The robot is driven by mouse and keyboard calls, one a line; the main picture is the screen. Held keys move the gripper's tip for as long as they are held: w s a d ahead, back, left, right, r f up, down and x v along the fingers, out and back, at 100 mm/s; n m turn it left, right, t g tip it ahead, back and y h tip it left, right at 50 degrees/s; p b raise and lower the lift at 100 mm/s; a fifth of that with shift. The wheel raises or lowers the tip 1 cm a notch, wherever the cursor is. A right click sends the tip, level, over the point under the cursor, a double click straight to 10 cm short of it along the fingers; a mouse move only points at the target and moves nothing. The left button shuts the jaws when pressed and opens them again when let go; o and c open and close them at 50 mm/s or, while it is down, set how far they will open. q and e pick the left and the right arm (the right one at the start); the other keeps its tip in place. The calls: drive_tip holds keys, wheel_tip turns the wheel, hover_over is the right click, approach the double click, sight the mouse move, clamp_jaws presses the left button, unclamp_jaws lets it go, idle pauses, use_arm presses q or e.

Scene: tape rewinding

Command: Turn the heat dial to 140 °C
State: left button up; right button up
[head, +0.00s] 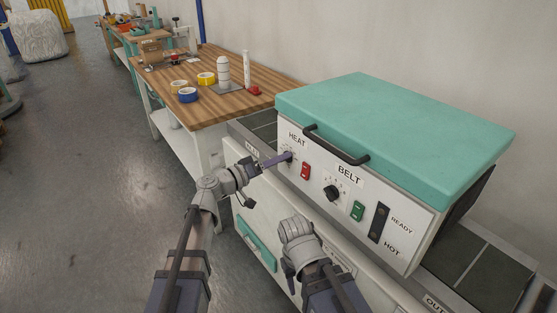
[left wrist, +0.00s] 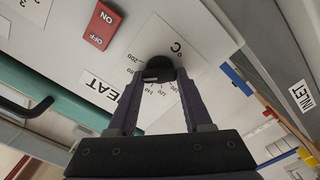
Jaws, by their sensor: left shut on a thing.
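The black heat dial (left wrist: 159,66) sits on the white front panel of the machine, inside a ring of printed numbers with a °C mark. My left gripper (left wrist: 157,82) has its two fingers shut on the dial from either side. In the head view, the left gripper (head: 285,158) reaches the panel under the word HEAT and mostly hides the dial. The setting the dial points to cannot be read clearly. My right arm's wrist (head: 298,238) is low in front of the machine, clear of the panel; its fingers cannot be made out.
A red switch (head: 305,171), a black belt dial (head: 331,193) and a green switch (head: 357,211) line the panel right of the heat dial. The teal lid (head: 400,120) with its black handle (head: 336,146) is closed above. A wooden bench (head: 180,75) holds tape rolls behind.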

use_arm(q)
clamp_jaws()
drive_tip(key=shift+f+n, duration=0.15)
drive_tip(key=shift+n, duration=5.85)
drive_tip(key=o, duration=1.1)
unclamp_jaws()
